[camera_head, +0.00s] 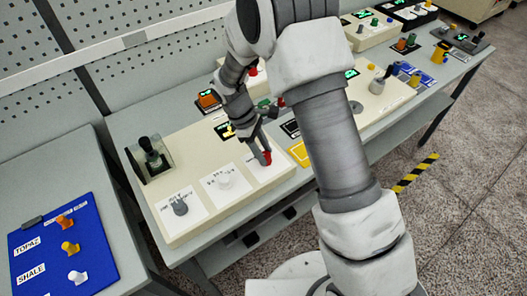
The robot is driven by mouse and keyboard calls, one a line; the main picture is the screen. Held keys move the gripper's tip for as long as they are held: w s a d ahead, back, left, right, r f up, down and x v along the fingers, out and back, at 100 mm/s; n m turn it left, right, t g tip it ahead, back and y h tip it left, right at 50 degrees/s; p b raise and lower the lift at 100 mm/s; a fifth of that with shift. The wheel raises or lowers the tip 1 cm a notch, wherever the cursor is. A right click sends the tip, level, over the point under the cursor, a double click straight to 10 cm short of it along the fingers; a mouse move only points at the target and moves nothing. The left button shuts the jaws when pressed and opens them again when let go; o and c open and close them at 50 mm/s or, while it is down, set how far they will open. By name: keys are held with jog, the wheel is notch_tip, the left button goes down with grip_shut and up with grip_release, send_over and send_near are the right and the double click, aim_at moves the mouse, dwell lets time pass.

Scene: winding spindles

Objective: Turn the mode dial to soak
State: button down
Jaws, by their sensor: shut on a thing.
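A cream control panel (205,222) lies on the bench left of my arm. It carries three white label plates with a dark grey dial (180,207), a white dial (223,181) and a red dial (266,158). My gripper (263,155) points down at the right-hand plate and is shut on the red dial, which shows only partly between and beside the fingers. The print on the plates is too small and turned to read, so I cannot tell from it which dial is the mode dial or where soak lies.
A dark lever in a clear guard (150,157) stands at the panel's far left corner. A blue board (65,245) with orange, yellow and white knobs lies on the left bench. A second cream panel (385,100) is right of my arm. A yellow-black stripe (415,172) marks the floor.

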jog(key=m+g+y, duration=0.1)
jog(key=m, duration=0.3)
jog(key=shift+w+d+b, duration=0.1)
jog(key=shift+b, duration=0.3)
jog(key=shift+m+g+y, duration=0.4)
jog(key=shift+m+g, duration=0.2)
jog(key=shift+m, duration=0.9)
jog(key=shift+c, duration=2.2)
grip_release()
jog(key=v, duration=1.7)
jog(key=shift+w+r+b, duration=0.2)
jog(key=shift+b, duration=0.2)
jog(key=shift+d, duration=0.1)
